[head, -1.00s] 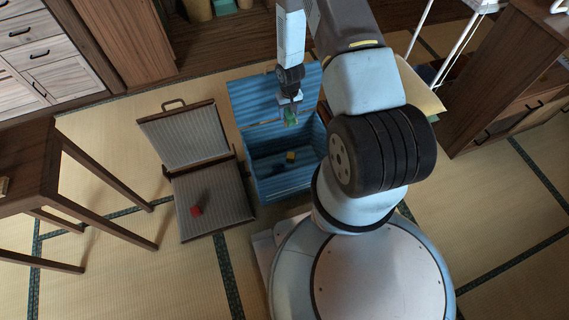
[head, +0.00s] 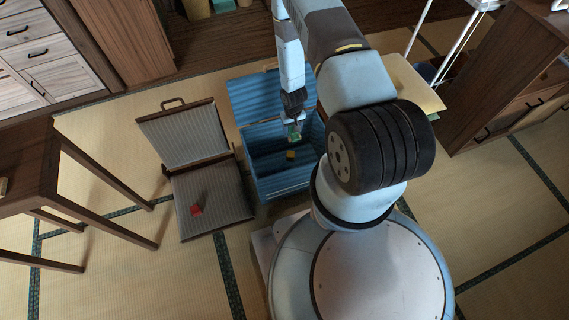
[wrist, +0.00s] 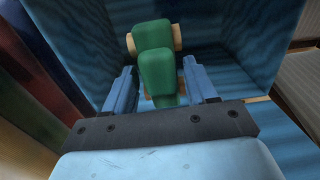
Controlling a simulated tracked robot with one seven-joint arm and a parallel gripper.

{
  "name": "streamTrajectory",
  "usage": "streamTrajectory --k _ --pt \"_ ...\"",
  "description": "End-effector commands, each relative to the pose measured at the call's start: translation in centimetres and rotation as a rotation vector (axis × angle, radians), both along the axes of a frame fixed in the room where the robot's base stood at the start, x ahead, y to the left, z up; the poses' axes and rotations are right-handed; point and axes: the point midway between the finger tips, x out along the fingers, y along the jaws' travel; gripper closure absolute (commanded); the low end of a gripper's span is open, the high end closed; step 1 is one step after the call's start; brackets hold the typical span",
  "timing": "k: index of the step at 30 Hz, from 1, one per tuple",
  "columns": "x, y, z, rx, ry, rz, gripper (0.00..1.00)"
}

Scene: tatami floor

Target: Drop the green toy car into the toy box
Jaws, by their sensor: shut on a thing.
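The green toy car (head: 296,137) is held in my gripper (head: 293,133). In the wrist view, the green car (wrist: 156,70) with its tan wheels sits between the two blue fingers of my gripper (wrist: 160,84), which is shut on it. The blue toy box (head: 284,183) stands open on the floor with its lid raised at the back. The car hangs over the box's opening, apart from its floor. My wrist and upper fingers partly hide the lid and the box's back right.
A small yellow object (head: 291,154) lies inside the box. An open suitcase (head: 215,225) left of the box holds a small red object (head: 196,210). A wooden table (head: 45,165) stands at the left. Tatami between table and suitcase is clear.

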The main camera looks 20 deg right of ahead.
Motion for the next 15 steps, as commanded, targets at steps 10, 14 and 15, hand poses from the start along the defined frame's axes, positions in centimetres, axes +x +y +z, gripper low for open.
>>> streamTrajectory --k 10,14,15 --pt "0.02 0.0 -0.74 0.0 0.0 0.0 0.75" --pt "0.01 -0.02 -0.73 0.0 0.0 -0.002 0.41" --pt "0.01 -0.02 -0.73 0.0 0.0 -0.002 0.38"
